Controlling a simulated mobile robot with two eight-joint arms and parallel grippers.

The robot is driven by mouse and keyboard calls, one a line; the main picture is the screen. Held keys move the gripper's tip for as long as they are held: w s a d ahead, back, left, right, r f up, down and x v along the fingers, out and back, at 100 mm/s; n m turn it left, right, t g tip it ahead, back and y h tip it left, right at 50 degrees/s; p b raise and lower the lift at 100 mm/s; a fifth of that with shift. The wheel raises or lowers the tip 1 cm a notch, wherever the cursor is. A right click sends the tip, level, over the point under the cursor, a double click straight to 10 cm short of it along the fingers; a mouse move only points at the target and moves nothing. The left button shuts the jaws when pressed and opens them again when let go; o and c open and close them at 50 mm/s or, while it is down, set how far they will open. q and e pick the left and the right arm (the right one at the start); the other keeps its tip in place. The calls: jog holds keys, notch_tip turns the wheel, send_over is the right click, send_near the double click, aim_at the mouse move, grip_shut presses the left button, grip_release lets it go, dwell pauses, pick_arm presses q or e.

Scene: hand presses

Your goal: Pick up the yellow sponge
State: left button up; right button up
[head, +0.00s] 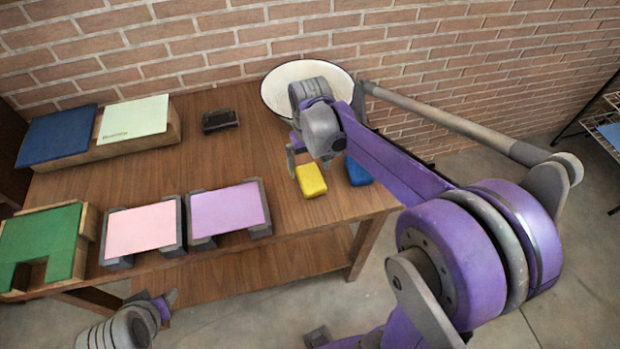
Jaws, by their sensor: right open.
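The yellow sponge (311,181) lies on the wooden table near its right front part. My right gripper (307,165) is above and just behind the sponge, open and pointing down. One finger shows at the sponge's left; the other is largely hidden by the wrist. I cannot tell whether a finger touches the sponge. My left gripper (160,303) is low in front of the table, at the bottom left; its jaws do not show clearly.
A blue sponge (358,173) lies right of the yellow one, partly behind my arm. A white basin (283,82) stands at the back right. Presses with pink (141,229), lilac (228,209) and green (38,243) plates line the left front. A dark small object (220,120) sits mid-table.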

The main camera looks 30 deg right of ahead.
aim_at(311, 177)
jog(key=shift+w+d+f, duration=0.1)
jog(key=shift+w+f, duration=0.05)
jog(key=shift+f, duration=0.55)
notch_tip(311, 177, down, 4)
jog(key=shift+d+f, duration=0.1)
jog(key=shift+f, duration=0.05)
jog(key=shift+c, duration=0.3)
jog(key=c, duration=1.2)
